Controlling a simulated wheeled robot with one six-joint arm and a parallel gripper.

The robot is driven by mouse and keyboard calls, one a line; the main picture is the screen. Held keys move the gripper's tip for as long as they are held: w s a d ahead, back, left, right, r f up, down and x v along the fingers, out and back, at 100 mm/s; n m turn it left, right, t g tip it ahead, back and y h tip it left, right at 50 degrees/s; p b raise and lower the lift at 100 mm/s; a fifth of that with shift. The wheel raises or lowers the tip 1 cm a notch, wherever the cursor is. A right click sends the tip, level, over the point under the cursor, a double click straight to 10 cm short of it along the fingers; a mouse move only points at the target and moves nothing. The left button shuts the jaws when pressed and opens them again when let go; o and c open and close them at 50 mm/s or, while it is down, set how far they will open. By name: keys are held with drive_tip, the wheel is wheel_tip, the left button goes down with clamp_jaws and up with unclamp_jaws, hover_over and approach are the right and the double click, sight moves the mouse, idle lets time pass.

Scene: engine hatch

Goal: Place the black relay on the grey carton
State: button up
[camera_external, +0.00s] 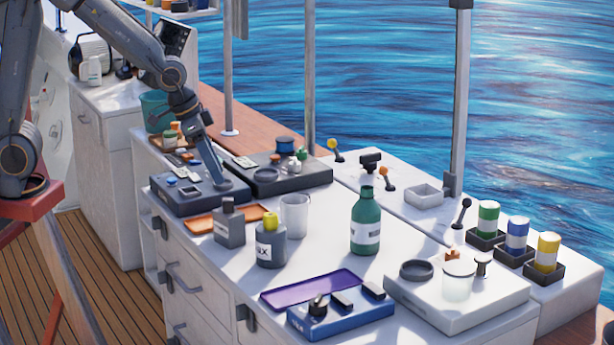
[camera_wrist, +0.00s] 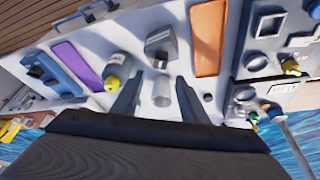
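My gripper (camera_external: 222,182) hangs at the end of my arm, over the right edge of the left dark case. In the wrist view its fingers (camera_wrist: 158,92) are apart with nothing held between them. A small grey block-shaped container, which looks like the grey carton (camera_external: 229,228), stands on the white counter; it also shows in the wrist view (camera_wrist: 160,46). Several small black parts sit on the blue case (camera_external: 340,322), including a black block (camera_external: 342,299) and another black block (camera_external: 374,289). I cannot tell which one is the relay.
A dark bottle with a yellow cap (camera_external: 270,250), a clear cup (camera_external: 294,216) and a green bottle (camera_external: 365,225) stand near the carton. An orange tray (camera_external: 202,224) and a purple tray (camera_external: 312,288) lie flat. A white case (camera_external: 450,315) stands at the right.

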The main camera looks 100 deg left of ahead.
drive_tip(key=a+v, duration=0.1)
drive_tip(key=v, duration=0.4)
drive_tip(key=s+d+f+m+g+h, duration=0.1)
drive_tip(key=s+d+f+m, duration=0.1)
drive_tip(key=s+d+f, duration=0.2)
drive_tip(key=s+d+f+m+g, duration=0.1)
drive_tip(key=s+d+f, duration=0.4)
drive_tip(key=d, duration=1.2)
wheel_tip(320, 180, down, 5)
drive_tip(key=shift+r+m+g+h, duration=0.15)
drive_tip(key=shift+m+g+h, duration=0.2)
drive_tip(key=shift+m, duration=0.35)
